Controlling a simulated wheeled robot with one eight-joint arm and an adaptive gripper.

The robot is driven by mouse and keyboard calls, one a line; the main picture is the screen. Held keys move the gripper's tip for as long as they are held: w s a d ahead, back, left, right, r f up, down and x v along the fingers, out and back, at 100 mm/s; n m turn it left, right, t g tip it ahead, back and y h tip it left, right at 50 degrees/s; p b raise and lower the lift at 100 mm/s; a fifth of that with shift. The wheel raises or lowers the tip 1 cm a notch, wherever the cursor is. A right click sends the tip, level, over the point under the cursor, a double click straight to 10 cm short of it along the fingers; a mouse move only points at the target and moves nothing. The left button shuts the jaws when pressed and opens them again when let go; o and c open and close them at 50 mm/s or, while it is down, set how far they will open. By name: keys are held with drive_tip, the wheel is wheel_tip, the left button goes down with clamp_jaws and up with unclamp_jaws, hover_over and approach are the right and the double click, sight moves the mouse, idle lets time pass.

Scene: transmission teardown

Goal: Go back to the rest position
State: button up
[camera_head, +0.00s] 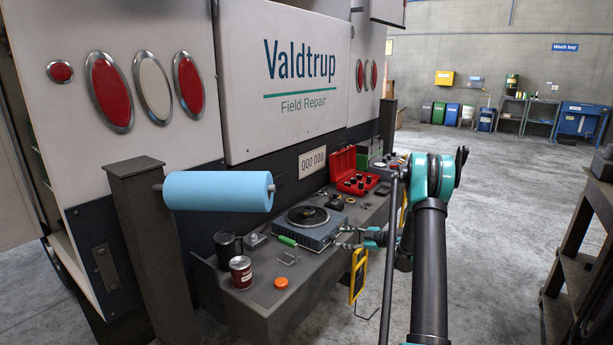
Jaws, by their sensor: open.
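My gripper (342,237) shows small in the head view, at the front right corner of a grey-blue unit with a round dark top (312,230) on the truck's rear bench. Its two fingers are spread and point left toward the unit. I see nothing between them. Whether the fingertips touch the unit, I cannot tell. My arm rises from the lower right, bends at a teal joint and reaches back left and down to the bench. Part of the forearm is hidden behind the upright dark link.
The bench (262,300) holds a dark mug (228,246), a red can (241,272), an orange cap (281,283), a green-handled tool (287,241) and a red open case (352,177). A yellow-framed item (357,274) hangs at its edge. A dark rack (580,240) stands right; floor between is clear.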

drive_tip(key=s+a+r+m+g+h, duration=0.2)
drive_tip(key=s+r+m+h, duration=0.15)
drive_tip(key=s, duration=0.65)
drive_tip(key=s+a+r+m+g+h, duration=0.15)
drive_tip(key=s+r+m, duration=0.35)
drive_tip(key=s, duration=0.5)
drive_tip(key=s+d+m+h, duration=0.1)
drive_tip(key=s+m+h, duration=0.1)
drive_tip(key=s, duration=0.7)
drive_tip(key=s+d+f+m+h, duration=0.1)
drive_tip(key=s+m, duration=0.3)
drive_tip(key=s, duration=0.4)
drive_tip(key=s+d+f+m+h, duration=0.1)
drive_tip(key=s+d+m+h, duration=0.2)
drive_tip(key=s, duration=0.6)
drive_tip(key=shift+s+d+f+m+h, duration=0.15)
drive_tip(key=shift+s+d+m+h, duration=0.1)
drive_tip(key=shift+s+m+h, duration=0.25)
